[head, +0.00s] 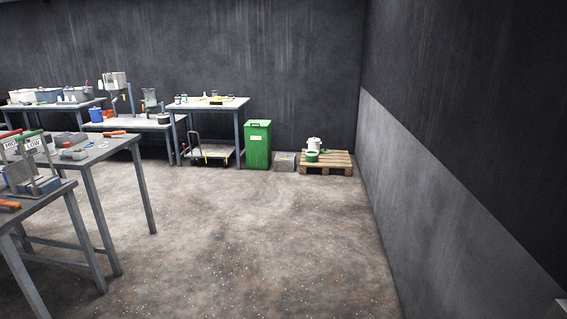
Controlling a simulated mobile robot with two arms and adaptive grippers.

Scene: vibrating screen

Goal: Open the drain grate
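I cannot make out a drain grate for certain in the head view. A low grey block-like thing (285,162) sits on the floor against the back wall, between the green bin and the pallet. It is too small and far to tell what it is. Neither of my grippers shows. A small pale piece is cut off at the bottom right corner, and I cannot tell what it is.
A green lidded bin (257,145) and a wooden pallet (339,170) with a white bucket (314,144) stand at the back. Cluttered workbenches (112,147) fill the left. A low trolley (208,153) stands under a bench. A dark wall (450,165) bounds the right. The middle floor is clear.

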